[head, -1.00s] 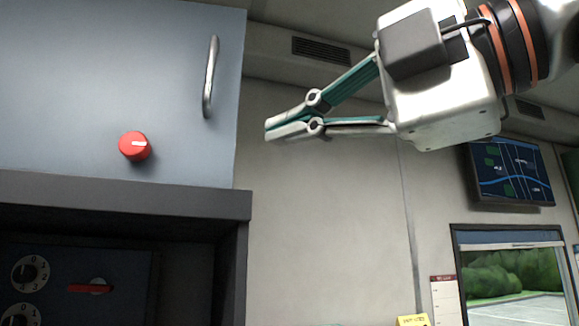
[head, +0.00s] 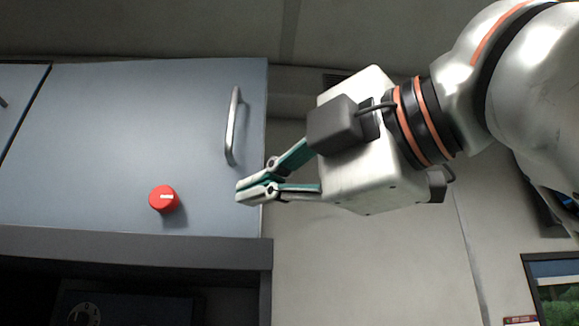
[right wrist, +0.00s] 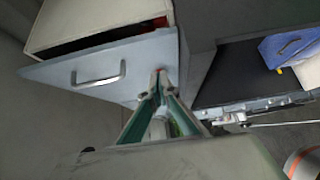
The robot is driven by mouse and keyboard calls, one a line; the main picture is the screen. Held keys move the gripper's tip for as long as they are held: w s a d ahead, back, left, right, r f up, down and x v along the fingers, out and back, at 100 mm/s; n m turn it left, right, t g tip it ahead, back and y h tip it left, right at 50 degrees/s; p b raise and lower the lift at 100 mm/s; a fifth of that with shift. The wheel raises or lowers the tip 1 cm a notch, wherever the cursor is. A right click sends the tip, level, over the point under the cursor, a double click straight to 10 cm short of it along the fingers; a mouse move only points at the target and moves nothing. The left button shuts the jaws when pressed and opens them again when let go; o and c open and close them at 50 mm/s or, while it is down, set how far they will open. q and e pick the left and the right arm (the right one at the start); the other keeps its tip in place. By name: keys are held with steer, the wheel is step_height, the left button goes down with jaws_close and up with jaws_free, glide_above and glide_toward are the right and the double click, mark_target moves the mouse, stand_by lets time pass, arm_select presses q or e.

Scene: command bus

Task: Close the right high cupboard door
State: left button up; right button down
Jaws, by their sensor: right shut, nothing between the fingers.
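The blue-grey high cupboard door (head: 110,140) fills the left of the head view, with a metal bar handle (head: 232,125) near its right edge. In the right wrist view the door (right wrist: 140,68) stands ajar, with a dark gap between it and the pale cupboard body (right wrist: 95,18). My right gripper (head: 240,192) is shut and empty, its tips overlapping the door's right edge below the handle. Its tips also show near the door in the right wrist view (right wrist: 158,78). I cannot tell whether they touch it. My left gripper is out of view.
A red knob (head: 164,199) sits on the door, left of my gripper. A dark shelf edge (head: 130,248) runs below the door. Bare wall (head: 370,260) lies to the right, with a window (head: 555,285) at the lower right.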

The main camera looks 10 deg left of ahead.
mark_target(233, 212)
steer(key=w+a, duration=0.1)
steer(key=w, duration=0.1)
steer(key=w+a+p, duration=0.1)
steer(key=w, duration=0.1)
steer(key=shift+w+a, duration=0.15)
steer(key=shift+a, duration=0.05)
steer(key=shift+w+a, duration=0.1)
steer(key=shift+w, duration=0.35)
